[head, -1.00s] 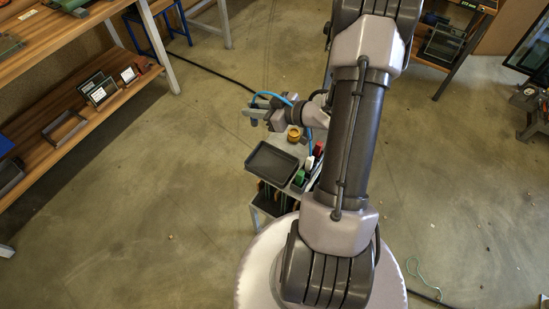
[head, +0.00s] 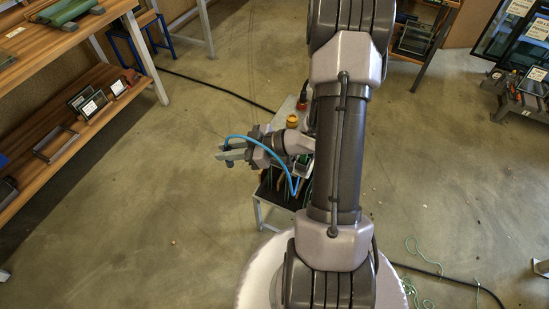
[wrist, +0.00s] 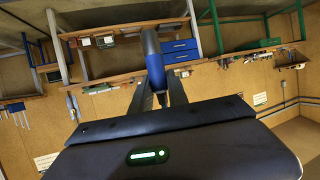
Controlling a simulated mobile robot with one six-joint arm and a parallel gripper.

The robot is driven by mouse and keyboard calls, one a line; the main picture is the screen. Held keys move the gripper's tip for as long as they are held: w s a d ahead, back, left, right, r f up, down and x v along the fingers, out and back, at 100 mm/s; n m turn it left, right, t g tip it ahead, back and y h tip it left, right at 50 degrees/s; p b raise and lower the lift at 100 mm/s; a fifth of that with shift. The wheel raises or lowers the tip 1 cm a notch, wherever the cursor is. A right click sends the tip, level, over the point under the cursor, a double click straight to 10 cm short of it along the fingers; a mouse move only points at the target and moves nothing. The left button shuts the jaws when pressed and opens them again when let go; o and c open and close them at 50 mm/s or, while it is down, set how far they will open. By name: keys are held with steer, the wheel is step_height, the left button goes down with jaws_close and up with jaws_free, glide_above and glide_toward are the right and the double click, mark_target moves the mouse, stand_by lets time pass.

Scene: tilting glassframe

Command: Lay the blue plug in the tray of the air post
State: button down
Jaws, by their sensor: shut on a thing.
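My gripper (head: 224,152) is out to the left of my arm in the head view, in the air beside the small cart. In the wrist view its two fingers (wrist: 163,98) are shut on the blue plug (wrist: 153,62), which shows as a blue-grey body standing out beyond the fingers. A blue hose (head: 258,146) arcs from the gripper back toward the cart in the head view. The plug itself is small and hard to make out there. I cannot pick out the air post or its tray for certain.
The small cart (head: 263,213) stands under my forearm, partly hidden, with a yellow round thing (head: 292,121) beyond my wrist. Wooden shelves (head: 95,85) with frames stand at the left. A dark cable (head: 215,89) crosses the floor. Open floor lies left of the cart.

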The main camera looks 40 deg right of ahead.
steer(key=s+d+f+m+t+h, duration=0.35)
steer(key=s+d+m+h, duration=0.4)
steer(key=s+d, duration=0.55)
steer(key=shift+g, duration=0.25)
steer(key=shift+w+d+f+b, duration=0.8)
steer(key=shift+w+d+f, duration=0.15)
steer(key=shift+w, duration=1.35)
steer(key=shift+w+d+f+b, duration=0.8)
steer(key=shift+w+f, duration=0.1)
steer(key=shift+w, duration=1.35)
steer(key=shift+w+d+f+b, duration=0.8)
steer(key=shift+w+d+f, duration=0.15)
steer(key=shift+w, duration=1.35)
steer(key=shift+a, duration=0.1)
steer(key=shift+f, duration=0.25)
steer(key=c, duration=1.3)
jaws_free()
steer(key=shift+r, duration=0.1)
